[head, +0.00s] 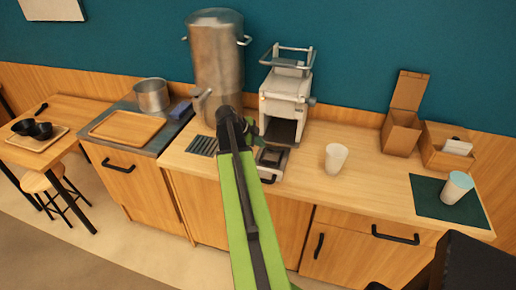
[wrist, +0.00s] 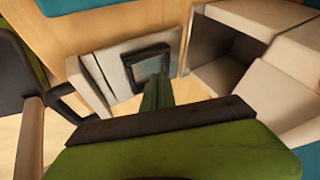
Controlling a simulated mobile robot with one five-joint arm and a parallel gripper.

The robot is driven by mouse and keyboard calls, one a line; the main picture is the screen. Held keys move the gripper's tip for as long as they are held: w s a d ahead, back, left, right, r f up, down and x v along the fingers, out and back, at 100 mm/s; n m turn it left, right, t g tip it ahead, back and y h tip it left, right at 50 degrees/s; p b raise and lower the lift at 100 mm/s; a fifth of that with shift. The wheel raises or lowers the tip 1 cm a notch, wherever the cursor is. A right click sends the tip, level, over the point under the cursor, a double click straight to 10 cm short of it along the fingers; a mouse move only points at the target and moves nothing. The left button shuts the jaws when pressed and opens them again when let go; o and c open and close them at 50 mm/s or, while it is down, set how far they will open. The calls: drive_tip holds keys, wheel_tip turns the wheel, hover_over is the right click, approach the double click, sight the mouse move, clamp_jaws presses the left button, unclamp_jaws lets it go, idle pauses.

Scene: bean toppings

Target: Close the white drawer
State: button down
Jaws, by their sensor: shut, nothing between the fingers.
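The white drawer (head: 281,155) is a low, pale box with a black front handle. It sits on the wooden counter, in front of and slightly left of the white machine, and my arm covers part of it in the head view. In the wrist view the drawer (wrist: 109,68) shows its pale top, a dark square opening and a black handle at left. How far it stands out is hard to tell. My gripper (head: 246,128) is shut and empty, just left of and above the drawer. In the wrist view my gripper (wrist: 157,92) points toward the dark square; contact cannot be told.
The white machine (head: 286,98) stands behind the drawer. A tall metal urn (head: 216,65) stands at the back left, with a dark drip grate (head: 202,146) below it. A white cup (head: 335,158) stands to the right. Bare counter lies around the cup.

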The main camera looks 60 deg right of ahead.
sight(272, 151)
drive_tip(key=b+x, duration=0.3)
drive_tip(key=x, duration=0.3)
drive_tip(key=shift+w+a+f+b, duration=0.15)
drive_tip(key=shift+a+b, duration=0.05)
drive_tip(key=shift+b, duration=0.2)
drive_tip(key=shift+d+f+b, duration=0.25)
drive_tip(key=shift+d+b, duration=0.05)
drive_tip(key=shift+d, duration=0.1)
drive_tip(key=shift+s+r, duration=0.1)
drive_tip(key=shift+s, duration=0.1)
drive_tip(key=shift+d, duration=0.1)
drive_tip(key=shift+w+d, duration=0.2)
drive_tip(key=shift+d, duration=0.1)
drive_tip(key=w+d, duration=0.1)
drive_tip(key=d, duration=0.4)
drive_tip(key=w+d, duration=0.1)
drive_tip(key=d, duration=0.2)
drive_tip(key=shift+w+d, duration=0.15)
drive_tip(key=shift+w, duration=0.15)
drive_tip(key=shift+r, duration=0.1)
